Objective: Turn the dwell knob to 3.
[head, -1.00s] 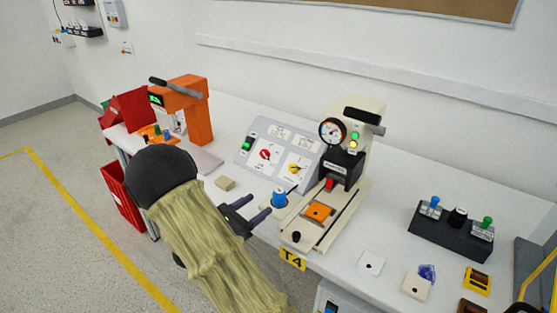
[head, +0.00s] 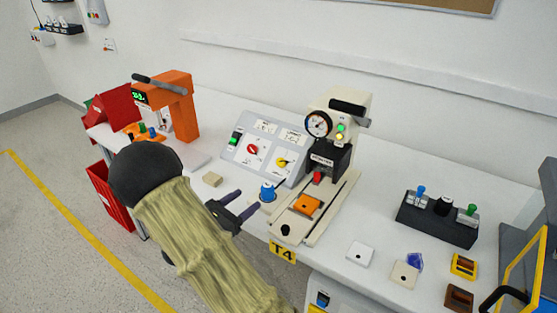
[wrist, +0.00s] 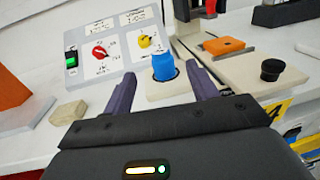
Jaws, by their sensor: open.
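A sloped grey control panel (head: 264,147) stands on the bench with a red knob (head: 252,148) and a yellow knob (head: 281,162). They also show in the wrist view, the red knob (wrist: 100,53) to the left of the yellow knob (wrist: 145,42). The printed labels are too small to read, so I cannot tell which knob is dwell. My gripper (head: 239,205) is open and empty, in front of the panel and apart from both knobs. In the wrist view its fingers (wrist: 161,92) stand apart, with a blue-topped button (wrist: 163,67) beyond and between them.
A green switch (wrist: 71,62) sits at the panel's left edge. A press (head: 330,150) with an orange block stands right of the panel. An orange machine (head: 178,105) stands at the left. A small beige block (head: 212,179) lies left of my gripper.

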